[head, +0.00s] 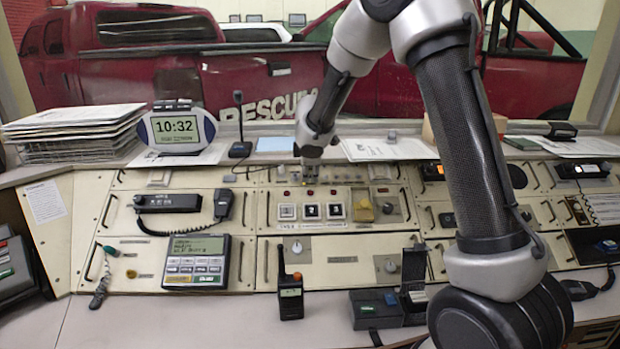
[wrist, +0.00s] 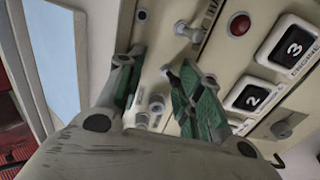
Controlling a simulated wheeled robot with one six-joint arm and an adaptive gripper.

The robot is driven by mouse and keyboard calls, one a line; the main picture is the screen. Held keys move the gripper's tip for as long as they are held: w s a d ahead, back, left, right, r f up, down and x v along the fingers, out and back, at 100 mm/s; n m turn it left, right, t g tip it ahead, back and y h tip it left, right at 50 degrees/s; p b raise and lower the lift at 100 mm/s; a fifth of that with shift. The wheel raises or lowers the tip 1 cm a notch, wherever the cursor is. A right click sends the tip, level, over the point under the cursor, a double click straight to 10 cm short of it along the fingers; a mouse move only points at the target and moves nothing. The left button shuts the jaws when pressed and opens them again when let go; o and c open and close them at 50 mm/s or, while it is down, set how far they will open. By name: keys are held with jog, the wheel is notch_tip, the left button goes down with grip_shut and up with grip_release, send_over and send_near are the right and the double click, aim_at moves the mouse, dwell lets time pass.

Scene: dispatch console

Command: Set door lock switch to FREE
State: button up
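My gripper (head: 311,174) is over the upper middle of the console in the head view. In the wrist view my gripper (wrist: 152,68) has its two green-padded fingers apart, with a clear gap between them. Small metal knobs (wrist: 156,104) show in this gap, lower on the panel face; I cannot tell contact. A metal toggle-like switch (wrist: 188,31) stands outside the gap, to the right of the fingertips. No readable label tells which of these is the door lock switch, and its position cannot be read.
A corded handset (head: 222,204), clock (head: 178,130) and handheld radio (head: 290,296) are around. Papers (head: 388,149) lie on the ledge behind.

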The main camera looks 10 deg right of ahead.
jog(key=shift+w+d+r, duration=0.1)
jog(key=shift+w+r, duration=0.55)
jog(key=shift+w, duration=0.05)
jog(key=shift+d, duration=0.1)
jog(key=v, duration=0.5)
jog(key=shift+s+r, duration=0.2)
jog(key=shift+s, duration=0.2)
dwell(0.4)
